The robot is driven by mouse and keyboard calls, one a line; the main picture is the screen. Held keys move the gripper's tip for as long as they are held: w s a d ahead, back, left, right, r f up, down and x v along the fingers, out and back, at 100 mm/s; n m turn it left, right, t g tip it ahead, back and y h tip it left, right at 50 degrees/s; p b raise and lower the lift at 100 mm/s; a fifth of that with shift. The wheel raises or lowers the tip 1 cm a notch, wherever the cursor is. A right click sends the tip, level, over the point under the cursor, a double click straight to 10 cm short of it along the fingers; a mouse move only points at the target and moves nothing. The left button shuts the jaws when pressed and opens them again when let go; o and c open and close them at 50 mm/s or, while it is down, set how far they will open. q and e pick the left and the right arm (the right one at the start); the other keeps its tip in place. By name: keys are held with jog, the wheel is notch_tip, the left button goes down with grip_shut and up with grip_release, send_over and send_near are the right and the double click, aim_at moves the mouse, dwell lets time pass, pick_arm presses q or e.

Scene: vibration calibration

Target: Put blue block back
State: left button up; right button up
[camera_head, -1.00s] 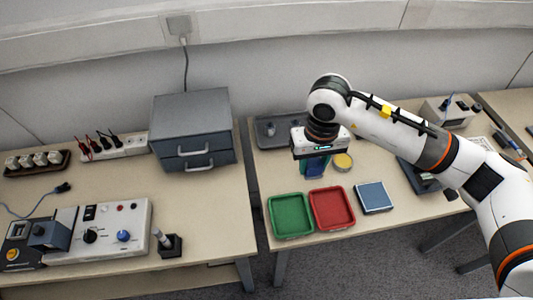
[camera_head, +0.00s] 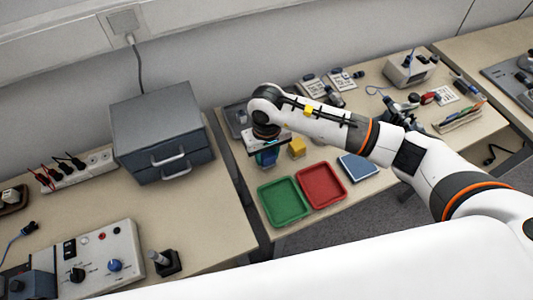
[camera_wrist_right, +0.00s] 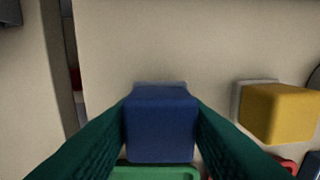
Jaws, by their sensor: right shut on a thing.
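The blue block (camera_wrist_right: 160,125) is between the two dark green fingers of my right gripper (camera_wrist_right: 160,128) in the right wrist view. The fingers press on its left and right sides. In the head view my right gripper (camera_head: 267,157) points down over the middle table, behind the green tray, and mostly covers the block. A pale grey edge (camera_wrist_right: 160,84) shows just beyond the block in the wrist view. I cannot tell whether the block touches the surface. My left gripper is not in view.
A yellow block (camera_head: 297,147) stands close to the right of my right gripper. A grey drawer cabinet (camera_head: 158,125) stands on the left table.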

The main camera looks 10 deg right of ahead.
jog(key=shift+f, duration=0.45)
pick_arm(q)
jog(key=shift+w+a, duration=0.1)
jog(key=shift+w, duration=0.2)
pick_arm(e)
jog(key=shift+f, duration=0.2)
jog(key=o, duration=0.9)
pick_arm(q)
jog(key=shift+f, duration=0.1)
pick_arm(e)
jog(key=shift+o, duration=0.2)
jog(key=shift+r, duration=0.1)
